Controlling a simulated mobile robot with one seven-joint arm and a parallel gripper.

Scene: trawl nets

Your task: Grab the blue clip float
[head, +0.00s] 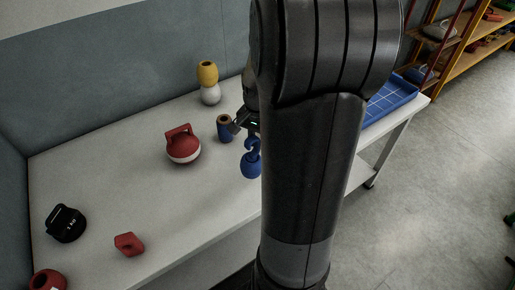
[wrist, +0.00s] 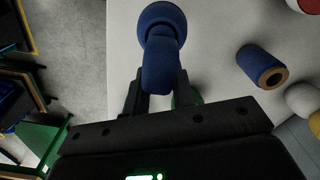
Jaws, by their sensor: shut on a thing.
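The blue clip float (head: 251,165) has a round body with a hook on top. In the head view it is at the table's near edge, left of my arm, its hook just below my gripper (head: 243,126). In the wrist view the blue clip float (wrist: 160,30) is straight ahead, and its upper part reaches back between the two fingers of my gripper (wrist: 158,88). The gripper is shut on it. Whether the float's base touches the table is hard to tell.
A blue cylinder with a brown end (head: 225,128) stands close to the gripper. A red and white handled float (head: 183,146) and a yellow and white float (head: 208,82) are further off. A blue tray (head: 394,96) is partly behind my arm.

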